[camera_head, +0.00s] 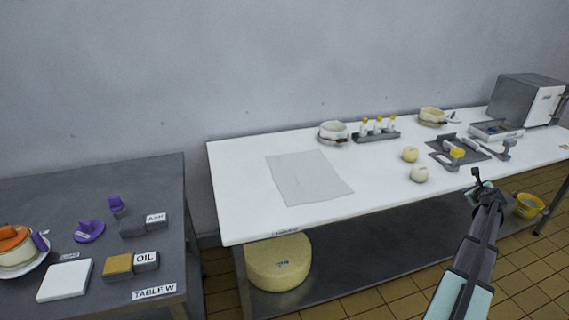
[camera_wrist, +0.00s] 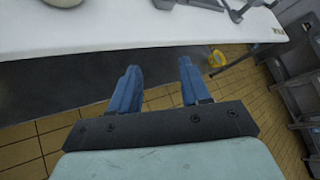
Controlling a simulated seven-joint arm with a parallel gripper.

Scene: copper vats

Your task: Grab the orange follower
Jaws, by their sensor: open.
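An orange disc-like piece with a raised knob (camera_head: 12,237), which looks like the orange follower, sits on top of a cream round mould (camera_head: 18,256) at the far left of the dark table. The left picture edge cuts it off. A purple part stands against the mould's right side. My gripper (camera_head: 478,180) is far to the right, in front of the white table's right part. In the wrist view my gripper (camera_wrist: 158,78) is open, with blue fingers apart and nothing between them. The orange piece is not in the wrist view.
The dark table (camera_head: 75,208) also holds a white block (camera_head: 65,281), a purple flanged piece (camera_head: 89,231), a small purple piece (camera_head: 117,204) and blocks by the ASH and OIL labels. The white table (camera_head: 235,185) carries moulds, bottles and tools. A gap separates the tables.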

